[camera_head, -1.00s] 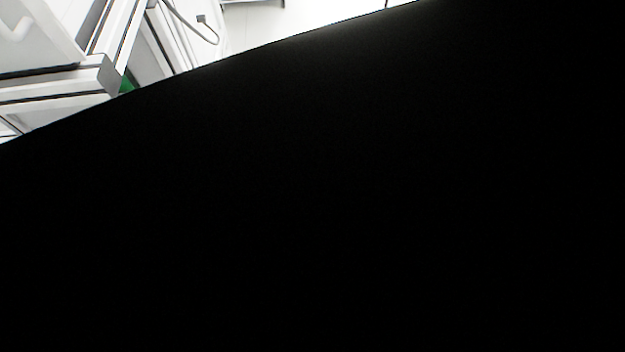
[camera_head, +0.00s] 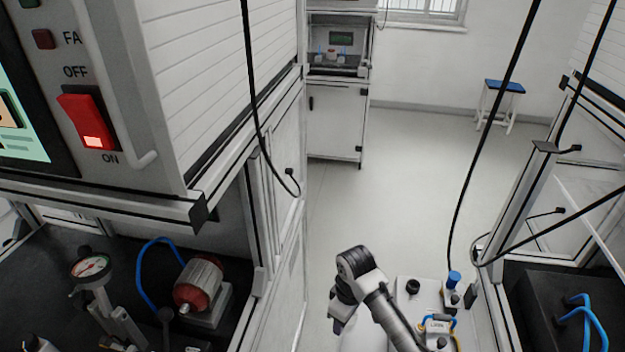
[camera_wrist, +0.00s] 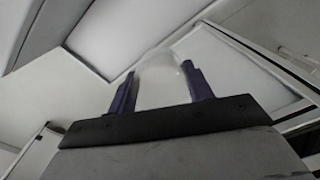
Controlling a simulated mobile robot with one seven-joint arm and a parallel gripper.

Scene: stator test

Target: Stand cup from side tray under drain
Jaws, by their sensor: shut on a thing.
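My gripper (camera_wrist: 160,84) shows in the wrist view with two dark purple fingers. They are shut on a pale translucent cup (camera_wrist: 160,70), which sits between them. The cup is faint against the white background, and its rim is hard to make out. In the head view my arm (camera_head: 368,285) is low in the middle, and I cannot make out the cup there. I cannot identify the drain or the side tray for certain in either view.
A cabinet with a red switch (camera_head: 87,120) stands at the left. Below it a dark bench holds a gauge (camera_head: 90,266) and a red motor (camera_head: 198,283). A white surface with fittings (camera_head: 405,312) lies right of my arm. Black cables hang at right.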

